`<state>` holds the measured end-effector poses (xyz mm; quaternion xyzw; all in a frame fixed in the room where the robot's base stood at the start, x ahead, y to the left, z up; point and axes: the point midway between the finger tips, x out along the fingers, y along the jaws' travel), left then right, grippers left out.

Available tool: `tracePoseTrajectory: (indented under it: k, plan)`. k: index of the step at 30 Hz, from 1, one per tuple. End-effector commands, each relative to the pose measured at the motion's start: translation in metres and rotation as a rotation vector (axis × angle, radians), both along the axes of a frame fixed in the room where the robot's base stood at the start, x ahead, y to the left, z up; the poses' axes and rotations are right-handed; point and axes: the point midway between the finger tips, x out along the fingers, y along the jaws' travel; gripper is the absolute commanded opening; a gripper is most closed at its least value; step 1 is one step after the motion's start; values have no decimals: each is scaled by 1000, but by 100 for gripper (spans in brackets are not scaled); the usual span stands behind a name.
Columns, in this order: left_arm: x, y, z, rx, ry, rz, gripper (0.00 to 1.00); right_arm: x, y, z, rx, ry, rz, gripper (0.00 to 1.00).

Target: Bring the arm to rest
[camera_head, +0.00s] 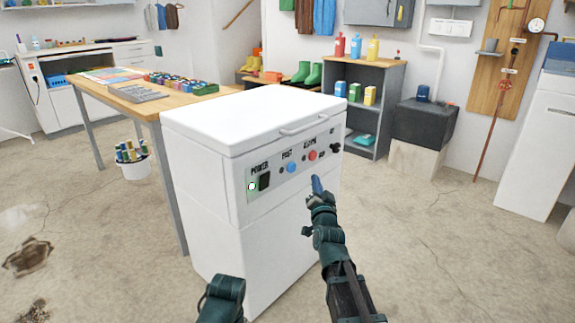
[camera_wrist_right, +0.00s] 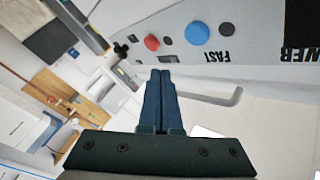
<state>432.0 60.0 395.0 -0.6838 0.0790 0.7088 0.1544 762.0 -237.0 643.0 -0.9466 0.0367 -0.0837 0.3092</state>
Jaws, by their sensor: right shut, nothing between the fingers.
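My right gripper (camera_head: 317,186) is in front of the white machine (camera_head: 215,235), just below its control panel. In the right wrist view its two blue fingers (camera_wrist_right: 158,100) are pressed together with nothing between them. The panel carries a black power switch (camera_head: 264,181) with a lit spot beside it, a blue button (camera_head: 291,167), a red button (camera_head: 313,155) and a black knob (camera_head: 335,147). The blue button (camera_wrist_right: 197,33) and red button (camera_wrist_right: 152,43) also show in the right wrist view. I cannot tell if the fingertips touch the machine. Part of my left arm shows at the bottom; its gripper is not visible.
A wooden-topped table (camera_head: 150,105) with coloured items stands behind the machine on the left. A white bucket (camera_head: 133,165) is under it. A grey shelf (camera_head: 375,75) and a dark box (camera_head: 425,122) stand at the back. The floor (camera_head: 460,240) on the right is clear.

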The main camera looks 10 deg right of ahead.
Motion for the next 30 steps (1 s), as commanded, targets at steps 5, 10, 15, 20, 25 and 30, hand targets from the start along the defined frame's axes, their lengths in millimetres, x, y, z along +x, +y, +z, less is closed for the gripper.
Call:
tracePoseTrajectory:
  k: [5,10,15,20,25,30]
  plan:
    - [0,0,18,0,0,-2,0,-7,47,-22,-69,185,99,0]
    - [0,0,43,1,1,-5,0,-48,121,-75,-232,547,281,0]
    - [0,0,66,1,2,-8,0,-124,169,-122,-423,917,456,0]
    - [0,1,84,2,2,-10,0,-202,185,-145,-585,1219,583,0]
    - [0,1,97,2,3,-12,0,-269,184,-149,-710,1459,669,0]
    - [0,1,109,4,3,-13,0,-326,177,-139,-811,1662,732,0]
